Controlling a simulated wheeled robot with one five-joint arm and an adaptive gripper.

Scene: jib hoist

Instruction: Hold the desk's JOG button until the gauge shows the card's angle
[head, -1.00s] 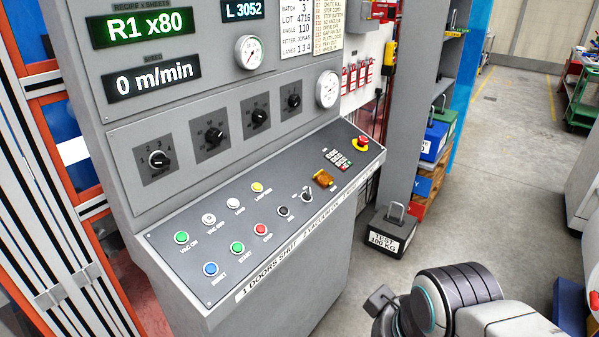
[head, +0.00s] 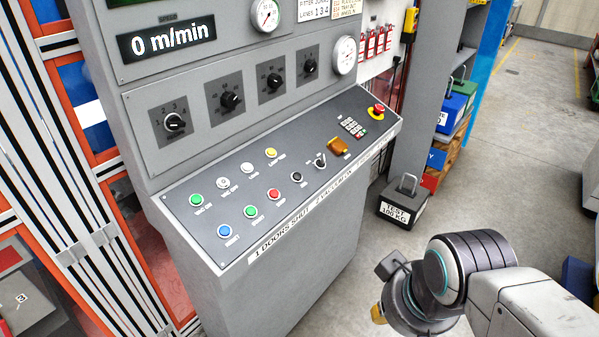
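The grey desk (head: 330,215) has a sloped panel of buttons. In its front row, right of the red button, sits a black button (head: 296,177), which by its small blurred label appears to be JOG. Two round white gauges show, one in the upper panel (head: 266,15) and one lower at its right edge (head: 344,55); their readings are too small to tell. The card (head: 315,12) is cut off at the top, and its angle line is out of view. My arm's wrist is at the lower right, apart from the desk; an amber piece shows below it, but no fingertips are visible.
A black lever switch (head: 320,160), an amber cover (head: 338,147) and a red emergency button (head: 377,110) are on the panel. A dark test weight (head: 402,203) stands on the floor to the right. Open floor lies between the desk and my arm.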

